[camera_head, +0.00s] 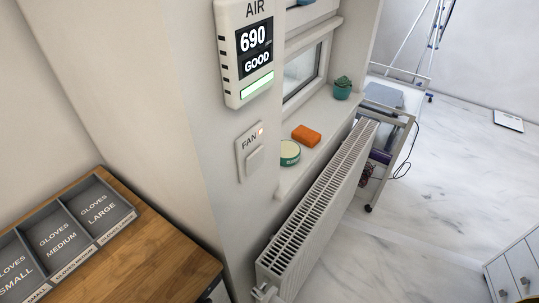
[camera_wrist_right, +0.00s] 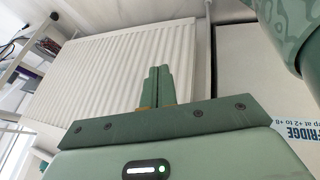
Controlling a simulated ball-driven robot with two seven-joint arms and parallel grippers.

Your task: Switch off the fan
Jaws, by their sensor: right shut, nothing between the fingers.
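The fan switch (camera_head: 250,152) is a white wall plate marked FAN, below the air monitor in the head view. A small reddish-orange light glows at its upper right, and its rocker (camera_head: 255,161) is in the lower half. My right gripper (camera_wrist_right: 158,72) shows in the right wrist view with its green fingers together and nothing between them. The white radiator is behind the fingers in that view. The switch does not show in the wrist view, and neither gripper shows clearly in the head view. My left gripper is not in view.
The air monitor (camera_head: 247,50) reads 690 GOOD. The radiator (camera_head: 318,210) stands under a sill with an orange block (camera_head: 306,135), a round tin (camera_head: 289,153) and a teal pot (camera_head: 342,89). A glove tray (camera_head: 62,238) lies on the wooden top (camera_head: 165,240).

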